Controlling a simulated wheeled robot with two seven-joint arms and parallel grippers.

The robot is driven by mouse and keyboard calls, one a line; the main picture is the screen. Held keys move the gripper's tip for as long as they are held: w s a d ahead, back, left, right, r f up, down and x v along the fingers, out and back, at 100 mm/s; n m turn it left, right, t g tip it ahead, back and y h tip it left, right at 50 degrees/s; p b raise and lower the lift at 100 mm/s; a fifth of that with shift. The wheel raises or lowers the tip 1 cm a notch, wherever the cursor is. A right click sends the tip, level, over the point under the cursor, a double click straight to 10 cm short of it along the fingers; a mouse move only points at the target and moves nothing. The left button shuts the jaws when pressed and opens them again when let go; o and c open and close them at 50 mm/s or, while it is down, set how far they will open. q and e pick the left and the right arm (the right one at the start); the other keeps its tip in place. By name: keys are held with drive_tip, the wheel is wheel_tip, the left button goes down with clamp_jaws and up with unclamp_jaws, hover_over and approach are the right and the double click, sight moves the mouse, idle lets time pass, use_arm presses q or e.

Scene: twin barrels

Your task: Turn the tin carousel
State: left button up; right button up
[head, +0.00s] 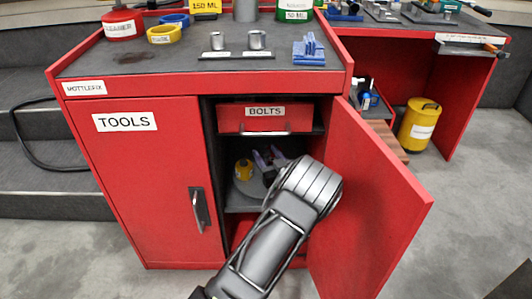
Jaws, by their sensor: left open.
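The tin carousel (243,193) shows as a grey round plate on the shelf inside the red cabinet, behind the open right door. A yellow tin (243,171) with a dark mark stands on its left part. My left gripper (266,158) reaches into the cabinet with its purplish fingers apart, just right of the yellow tin. I cannot tell whether a finger touches the carousel or a tin. My left wrist and forearm hide the carousel's right and front parts. My right gripper is not in view.
The right door (365,200) stands wide open beside my arm. The left TOOLS door (150,190) is closed. A red BOLTS drawer (265,122) sits above the carousel space. Several tins and metal parts stand on the cabinet top (140,62). A yellow drum (420,125) stands behind, right.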

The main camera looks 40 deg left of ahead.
use_arm(q)
drive_tip(key=p+v, duration=0.2)
drive_tip(key=v, duration=0.4)
drive_tip(key=shift+d+r, duration=0.1)
drive_tip(key=shift+d, duration=0.05)
drive_tip(key=shift+s+d, duration=0.3)
drive_tip(key=shift+d, duration=0.1)
drive_tip(key=shift+r+p, duration=0.1)
drive_tip(key=shift+p, duration=0.25)
drive_tip(key=m+t+h+p, duration=0.1)
drive_tip(key=p, duration=0.1)
drive_tip(key=s+a+m+t+h+p, duration=0.1)
drive_tip(key=m+t+h, duration=0.1)
drive_tip(key=s+a+m+t+h+p, duration=0.1)
drive_tip(key=t+p, duration=0.1)
drive_tip(key=shift+s+h+p, duration=0.1)
drive_tip(key=shift+h+p, duration=0.2)
drive_tip(key=shift+p, duration=0.05)
